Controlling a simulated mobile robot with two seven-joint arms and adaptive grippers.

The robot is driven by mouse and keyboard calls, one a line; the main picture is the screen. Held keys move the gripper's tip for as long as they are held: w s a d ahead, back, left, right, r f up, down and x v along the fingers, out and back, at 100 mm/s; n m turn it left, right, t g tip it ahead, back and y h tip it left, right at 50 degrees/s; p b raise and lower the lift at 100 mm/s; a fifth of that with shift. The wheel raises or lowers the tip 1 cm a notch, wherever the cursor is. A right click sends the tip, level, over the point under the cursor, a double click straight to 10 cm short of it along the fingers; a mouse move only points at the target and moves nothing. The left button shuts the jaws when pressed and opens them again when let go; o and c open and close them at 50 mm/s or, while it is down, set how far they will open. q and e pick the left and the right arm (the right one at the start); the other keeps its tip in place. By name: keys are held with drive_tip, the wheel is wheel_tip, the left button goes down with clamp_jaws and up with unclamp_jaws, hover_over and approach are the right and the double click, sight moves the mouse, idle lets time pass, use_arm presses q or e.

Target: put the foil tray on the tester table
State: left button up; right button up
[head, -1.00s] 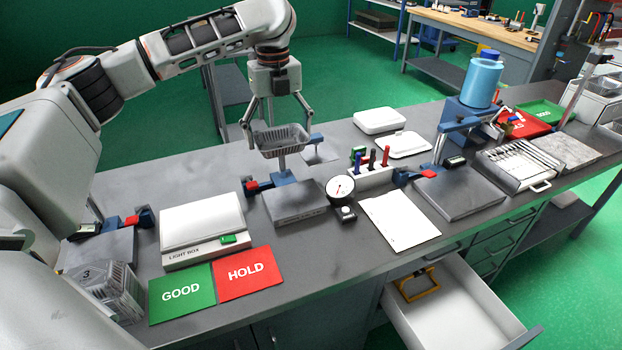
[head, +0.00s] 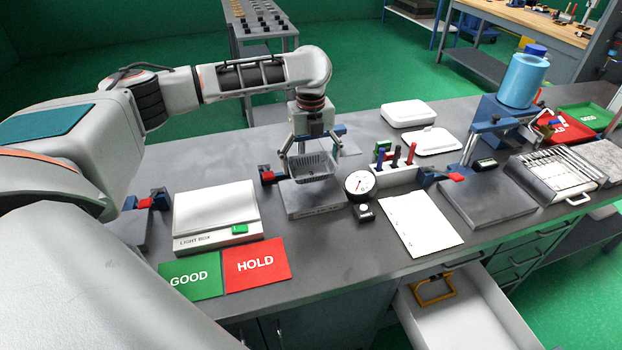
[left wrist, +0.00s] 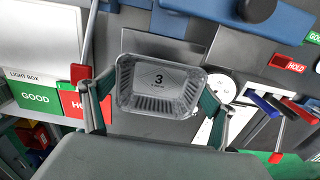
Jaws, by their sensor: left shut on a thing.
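The foil tray (head: 315,166) is a silver, ribbed tray with sloped walls. It also shows in the left wrist view (left wrist: 160,108), marked with a 3 on its floor. My left gripper (head: 312,158) is shut on the tray, with one finger at each side. The tray is roughly level over the middle grey plate (head: 312,205), which has a blue and red clamp on its left and looks like the tester table. I cannot tell whether the tray touches the plate. My right gripper is not in view.
A dial gauge (head: 360,184) stands close to the plate's right side, with a pen holder (head: 397,176) behind it. The light box (head: 215,212) is to the left. GOOD (head: 190,275) and HOLD (head: 255,263) mats lie in front. A drawer (head: 465,310) is open at the front.

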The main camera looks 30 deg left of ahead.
sight(311, 171)
use_arm(q)
drive_tip(key=shift+f, duration=2.95)
drive_tip(key=shift+f, duration=0.1)
drive_tip(key=o, duration=0.6)
drive_tip(key=shift+o, duration=0.2)
wheel_tip(311, 171, up, 12)
drive_tip(key=shift+r, duration=0.15)
